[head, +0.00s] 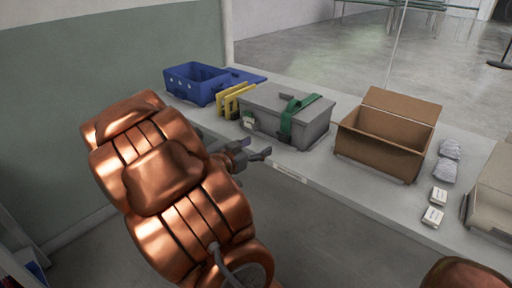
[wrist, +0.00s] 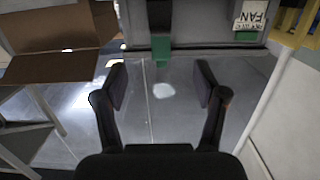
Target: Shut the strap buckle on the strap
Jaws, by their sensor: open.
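A grey lidded case (head: 262,107) stands on the table, and its wall shows at the top of the wrist view (wrist: 200,28). A green strap (head: 288,120) runs over its lid and down its front on the right side. In the wrist view a green piece of the strap (wrist: 161,52) lies beyond the gap between my fingers, with a dark stretch above it. I cannot make out the buckle clearly or tell its state. My gripper (head: 258,151) is open and empty, in front of the case and apart from it; its two fingers also show in the wrist view (wrist: 161,78).
A white label (wrist: 252,14) with green below it is on the case. Yellow frames (head: 234,98) and a blue crate (head: 197,92) stand left of it. An open cardboard box (head: 378,152) stands to the right. The table's front edge (head: 320,189) is near my gripper.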

